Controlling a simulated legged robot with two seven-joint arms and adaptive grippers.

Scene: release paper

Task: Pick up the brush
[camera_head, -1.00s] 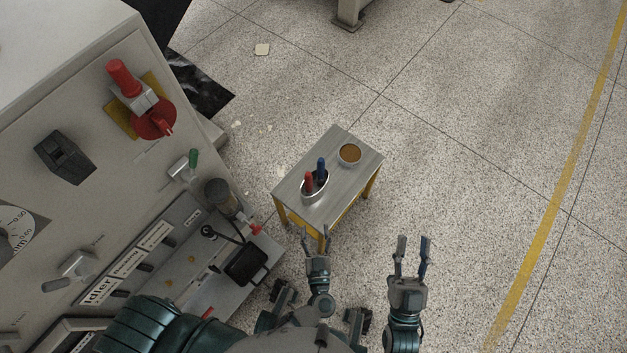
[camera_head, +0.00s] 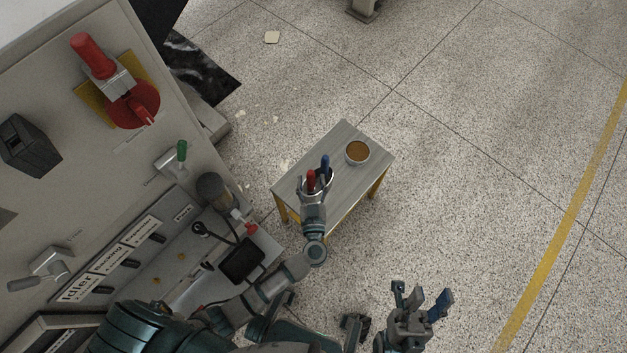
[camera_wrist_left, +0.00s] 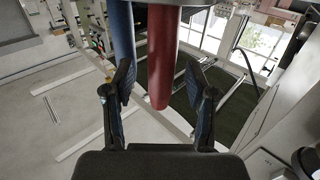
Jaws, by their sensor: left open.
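Two handles, one red (camera_head: 311,179) and one blue (camera_head: 325,164), stand up from a round container on a small table (camera_head: 352,193). Which of them is the brush I cannot tell; their lower ends are hidden. My left gripper (camera_head: 314,188) is open at the container, covering part of it in the head view. In the left wrist view the red handle (camera_wrist_left: 163,50) hangs between the open fingers (camera_wrist_left: 160,85), and the blue handle (camera_wrist_left: 122,30) lies close to the left finger. My right gripper (camera_head: 422,295) is open and empty over the floor.
A bowl with brown contents (camera_head: 357,152) stands on the table, right of the handles. A large grey machine panel (camera_head: 150,185) with a red switch and levers fills the left side. The speckled floor on the right is clear.

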